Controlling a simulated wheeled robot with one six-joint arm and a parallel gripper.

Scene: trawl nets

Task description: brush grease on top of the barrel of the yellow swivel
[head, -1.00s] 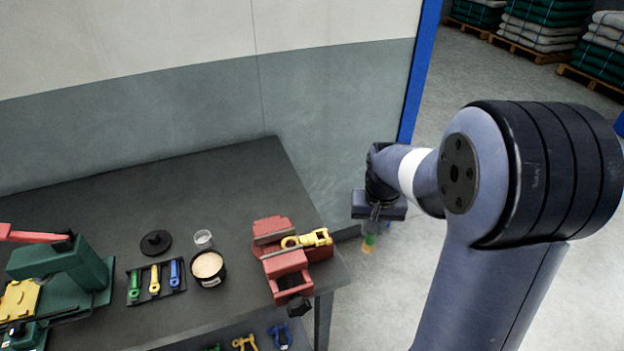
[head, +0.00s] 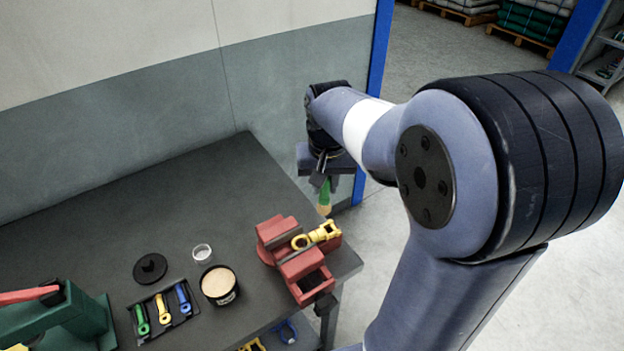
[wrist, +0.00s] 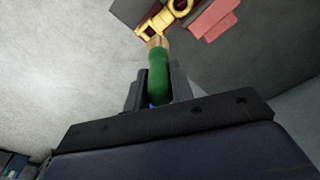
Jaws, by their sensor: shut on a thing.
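The yellow swivel (head: 318,236) is clamped in the jaws of a red vise (head: 292,262) at the right end of the dark bench. Its ring end lies to the left and its forked end to the right. My gripper (head: 324,182) is shut on the green handle of a brush (head: 324,198), whose pale bristles point down. The brush is in the air above and a little beyond the swivel. In the wrist view the brush (wrist: 158,72) sits between the two fingers, and the swivel (wrist: 163,18) shows past the bristle tip, apart from it as far as I can tell.
An open tub of pale grease (head: 219,284) stands left of the vise, with a clear cup (head: 202,253) and a black lid (head: 151,268) nearby. A tray (head: 166,328) holds green, yellow and blue parts. A green press (head: 70,325) stands far left. The back of the bench is clear.

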